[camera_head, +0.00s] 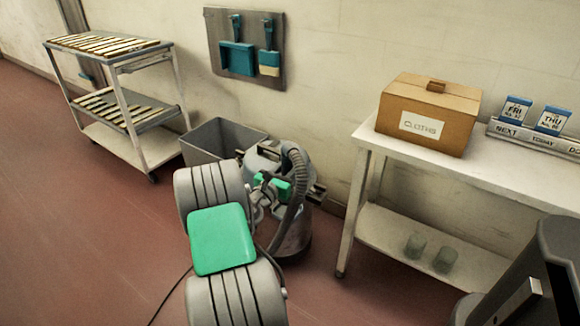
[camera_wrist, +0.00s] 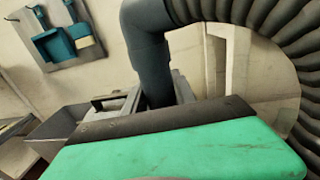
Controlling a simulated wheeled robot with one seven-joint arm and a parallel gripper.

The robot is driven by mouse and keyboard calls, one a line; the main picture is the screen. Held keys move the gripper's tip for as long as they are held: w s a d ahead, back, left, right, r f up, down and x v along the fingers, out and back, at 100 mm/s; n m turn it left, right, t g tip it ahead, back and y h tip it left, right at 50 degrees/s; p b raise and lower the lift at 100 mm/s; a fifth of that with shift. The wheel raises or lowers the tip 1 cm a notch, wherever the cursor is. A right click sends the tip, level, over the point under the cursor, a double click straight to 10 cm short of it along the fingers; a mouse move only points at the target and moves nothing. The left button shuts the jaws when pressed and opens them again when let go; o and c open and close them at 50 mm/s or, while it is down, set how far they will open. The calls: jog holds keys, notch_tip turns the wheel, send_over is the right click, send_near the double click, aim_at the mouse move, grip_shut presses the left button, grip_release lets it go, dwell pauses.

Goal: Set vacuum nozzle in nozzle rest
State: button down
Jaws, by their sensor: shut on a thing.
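The vacuum nozzle shows in the wrist view as a dark grey pipe (camera_wrist: 150,50) with a ribbed hose (camera_wrist: 270,22) running off right. A wide green block with a black edge (camera_wrist: 180,150) fills the front of that view; I cannot tell whether it belongs to the nozzle. In the head view my gripper (camera_head: 272,187) is shut at the hose's near end, by a small green part. The hose (camera_head: 299,185) arches down to a grey vacuum body (camera_head: 292,238). My arm hides much of this. A dark wall bracket (camera_head: 318,193), possibly the nozzle rest, is just right of the hose.
A grey bin (camera_head: 213,135) stands behind my arm. A shelf trolley (camera_head: 120,125) is at left. A white table (camera_head: 400,165) at right bears a cardboard box (camera_head: 428,115) and a date board (camera_head: 532,134). A tool board (camera_head: 247,80) hangs on the wall. The left floor is clear.

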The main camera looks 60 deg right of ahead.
jog(key=shift+f+b, duration=1.7)
jog(key=shift+f, duration=1.05)
jog(key=shift+f+b, duration=0.4)
jog(key=shift+f, duration=0.25)
jog(key=c, duration=0.9)
grip_release()
